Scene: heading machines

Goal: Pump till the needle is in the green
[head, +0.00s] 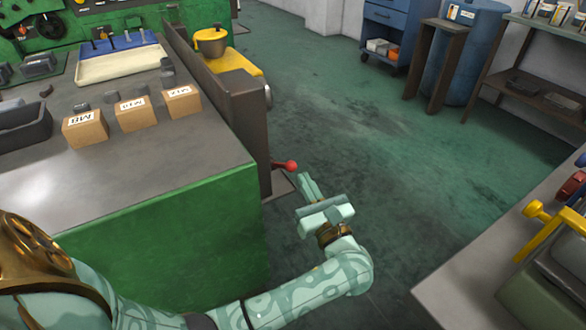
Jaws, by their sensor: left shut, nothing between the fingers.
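A red ball-ended lever (286,166) sticks out to the right from the foot of a dark upright plate at the corner of the green bench; I take it as the pump handle. My left gripper (305,183) is shut and empty. Its fingertips are just right of and below the red ball in the picture, with a small gap visible between them; I cannot tell the distance in depth. No gauge, needle or green zone can be made out in this view. My right gripper is not in view.
A grey table (480,255) with a yellow handle (540,225) is at right. Green floor (370,120) lies clear between.

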